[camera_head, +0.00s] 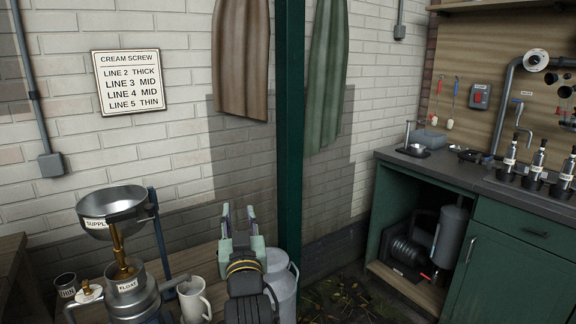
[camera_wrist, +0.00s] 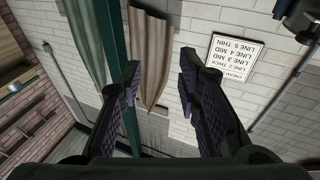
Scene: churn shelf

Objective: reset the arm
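My gripper (camera_head: 238,220) stands upright at the lower middle of the head view, in front of the white brick wall and just left of the dark green post. In the wrist view my gripper (camera_wrist: 158,90) is open, with its two dark fingers well apart and nothing between the fingertips. The wrist view is turned over, with the sign upside down. My gripper holds nothing and appears clear of the things around it, though the gap to the metal can behind it is hard to judge.
A cream separator with a supply bowl (camera_head: 112,210), a white mug (camera_head: 194,300) and a metal can (camera_head: 284,285) stand near my arm. The green post (camera_head: 290,120) rises close by. A green cabinet (camera_head: 505,262) is at right. A sign (camera_head: 128,82) hangs on the wall.

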